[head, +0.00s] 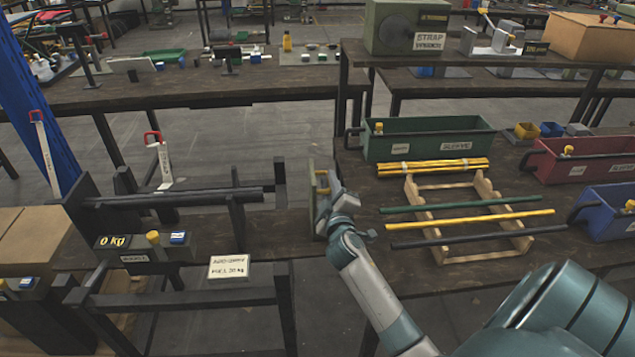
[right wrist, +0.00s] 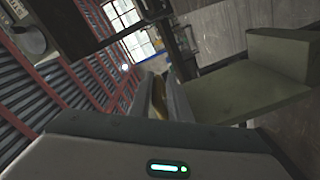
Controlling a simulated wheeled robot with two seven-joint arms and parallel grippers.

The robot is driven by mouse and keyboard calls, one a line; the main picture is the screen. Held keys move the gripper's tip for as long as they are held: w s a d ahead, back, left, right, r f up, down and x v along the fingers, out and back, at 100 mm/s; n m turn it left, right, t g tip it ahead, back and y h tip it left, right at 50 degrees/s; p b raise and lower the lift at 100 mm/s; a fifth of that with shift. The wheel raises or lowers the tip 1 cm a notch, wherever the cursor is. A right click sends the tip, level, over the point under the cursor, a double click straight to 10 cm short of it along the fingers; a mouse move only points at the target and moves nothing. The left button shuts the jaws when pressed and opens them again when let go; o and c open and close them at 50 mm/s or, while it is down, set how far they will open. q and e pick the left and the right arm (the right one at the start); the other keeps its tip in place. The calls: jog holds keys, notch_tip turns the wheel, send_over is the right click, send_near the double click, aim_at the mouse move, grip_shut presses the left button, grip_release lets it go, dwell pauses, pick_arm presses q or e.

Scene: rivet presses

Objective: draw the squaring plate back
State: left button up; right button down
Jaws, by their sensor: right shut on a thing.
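The squaring plate (head: 313,198) appears to be the upright olive plate at the left edge of the right-hand bench. It also shows as a broad olive slab in the right wrist view (right wrist: 255,85). My right gripper (head: 323,192) is at its right side, shut on its yellow handle (head: 322,180). In the right wrist view a strip of the yellow handle (right wrist: 159,95) shows between the fingers. The fingers hide most of the handle. My left gripper is not in view.
Dark bars (head: 170,197) lie across a black stand left of the plate. A wooden rack (head: 440,225) with green, yellow and black rods is to the right, with a yellow rod bundle (head: 433,166) behind. A green bin (head: 430,140) stands at the back.

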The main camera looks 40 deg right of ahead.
jog(key=shift+d+r, duration=0.25)
jog(key=shift+r, duration=0.15)
jog(key=c, duration=1.8)
grip_release()
jog(key=shift+d, duration=0.1)
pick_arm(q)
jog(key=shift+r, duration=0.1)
pick_arm(e)
jog(key=shift+s, duration=0.2)
jog(key=shift+f, duration=0.2)
